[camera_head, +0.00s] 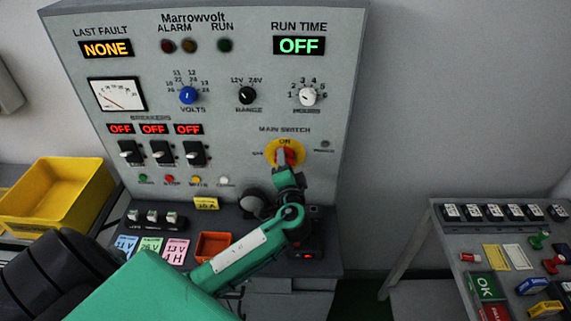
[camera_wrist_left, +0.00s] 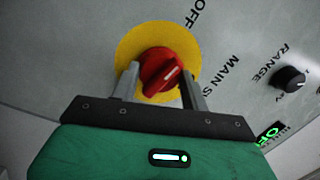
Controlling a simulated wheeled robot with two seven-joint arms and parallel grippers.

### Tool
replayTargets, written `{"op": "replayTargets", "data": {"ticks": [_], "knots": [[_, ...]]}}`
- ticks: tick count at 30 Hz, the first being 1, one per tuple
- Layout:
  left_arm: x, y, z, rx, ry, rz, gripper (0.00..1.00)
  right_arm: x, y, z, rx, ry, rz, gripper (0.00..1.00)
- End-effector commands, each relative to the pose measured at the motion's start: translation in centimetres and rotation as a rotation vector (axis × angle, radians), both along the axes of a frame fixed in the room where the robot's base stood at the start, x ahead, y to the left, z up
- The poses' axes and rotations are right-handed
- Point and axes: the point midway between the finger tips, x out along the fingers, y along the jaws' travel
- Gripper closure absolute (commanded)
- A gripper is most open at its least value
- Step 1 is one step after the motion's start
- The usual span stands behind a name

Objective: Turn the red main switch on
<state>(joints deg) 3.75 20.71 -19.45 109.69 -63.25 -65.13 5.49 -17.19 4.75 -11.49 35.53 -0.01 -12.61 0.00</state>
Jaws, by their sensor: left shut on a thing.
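The red main switch (camera_head: 290,156) is a knob on a round yellow plate at the lower right of the grey panel. In the left wrist view the red knob (camera_wrist_left: 162,67) sits in front of its yellow plate (camera_wrist_left: 126,48), with a pale line on its face. My left gripper (camera_head: 284,168) reaches it from below, partly hiding it in the head view. In the left wrist view the two fingers of my left gripper (camera_wrist_left: 163,84) stand on either side of the knob, shut on it. I cannot tell the switch setting for certain. My right gripper is not in view.
The RUN TIME display (camera_head: 299,45) reads OFF, and the three red breaker displays (camera_head: 154,129) read OFF. A dark round knob (camera_head: 252,202) and an orange tray (camera_head: 214,246) lie close to my left arm. A yellow bin (camera_head: 60,190) stands left; another bench (camera_head: 445,235) stands right.

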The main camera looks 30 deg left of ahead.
Motion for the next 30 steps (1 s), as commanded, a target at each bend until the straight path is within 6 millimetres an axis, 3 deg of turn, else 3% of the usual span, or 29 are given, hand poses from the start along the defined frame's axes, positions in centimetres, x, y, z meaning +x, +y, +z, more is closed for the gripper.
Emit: {"op": "replayTargets", "data": {"ticks": [14,30], "knots": [[0.0,0.0,-0.1,0.383,0.236,-0.001,0.78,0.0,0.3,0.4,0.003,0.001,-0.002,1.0],[-0.1,0.2,-0.1,0.818,0.503,-0.002,0.78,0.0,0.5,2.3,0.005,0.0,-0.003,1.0]]}}
